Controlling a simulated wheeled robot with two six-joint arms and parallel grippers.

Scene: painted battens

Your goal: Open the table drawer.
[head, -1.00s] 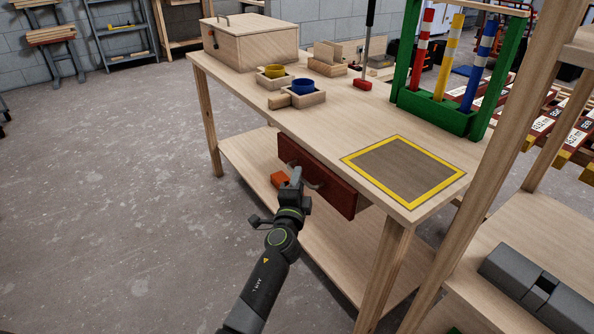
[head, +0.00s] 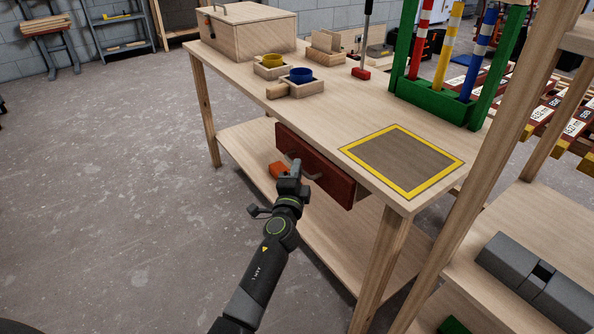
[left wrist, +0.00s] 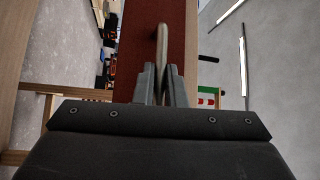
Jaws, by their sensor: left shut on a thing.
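The table drawer has a dark red front (head: 328,178) under the long edge of the wooden table (head: 330,110). Its pale, curved handle (head: 313,174) sits mid-front. It also shows in the left wrist view as a light bar (left wrist: 162,42) against the red drawer front (left wrist: 136,45). My left gripper (head: 295,168) is at the handle, its fingers (left wrist: 158,84) shut on it. The gripper hides part of the handle in the head view. My right gripper is not in view.
On the tabletop are a yellow-bordered mat (head: 402,187), a green frame with striped posts (head: 440,97), yellow and blue cups in wooden holders, and a wooden box (head: 248,33). The floor (head: 120,200) to the left is clear.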

